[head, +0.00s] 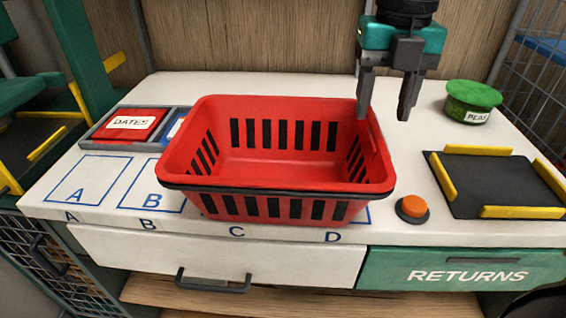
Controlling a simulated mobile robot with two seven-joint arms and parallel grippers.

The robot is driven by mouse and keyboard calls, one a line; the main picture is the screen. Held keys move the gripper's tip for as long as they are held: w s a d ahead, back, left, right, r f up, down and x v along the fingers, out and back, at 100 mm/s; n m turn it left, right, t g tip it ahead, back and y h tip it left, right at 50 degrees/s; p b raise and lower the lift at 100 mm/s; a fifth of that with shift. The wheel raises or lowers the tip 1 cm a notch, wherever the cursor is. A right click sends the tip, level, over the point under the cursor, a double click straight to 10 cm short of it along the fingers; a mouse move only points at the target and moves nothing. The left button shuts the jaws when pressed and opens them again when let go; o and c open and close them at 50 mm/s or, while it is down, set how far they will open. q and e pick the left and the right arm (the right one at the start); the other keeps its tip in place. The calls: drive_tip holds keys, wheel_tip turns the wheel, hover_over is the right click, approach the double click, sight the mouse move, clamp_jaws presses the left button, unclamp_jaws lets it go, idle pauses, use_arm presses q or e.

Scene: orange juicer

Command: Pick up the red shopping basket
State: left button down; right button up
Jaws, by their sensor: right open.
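The red shopping basket (278,181) stands upright and looks empty on the white counter in the middle of the head view. It has slotted sides and a dark band below the front rim. My right gripper (385,112) comes down from the top, with its two dark fingers apart and pointing down. It is at the basket's back right corner. The left finger overlaps the rim there in the picture, and the right finger is outside the basket. I cannot tell whether either finger touches the rim. My left gripper is not in view.
A black pad with yellow edges (490,185) and an orange button (412,208) are right of the basket. A grey tray (98,143) holds a red DATES pack (132,125) at left. A wire rack rises at right.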

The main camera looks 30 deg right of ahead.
sight(376, 135)
drive_tip(key=shift+w+d+f, duration=0.1)
drive_tip(key=shift+f, duration=1.65)
drive_tip(key=shift+w+d+f, duration=0.1)
drive_tip(key=shift+f, duration=1.65)
drive_tip(key=shift+c, duration=0.5)
clamp_jaws()
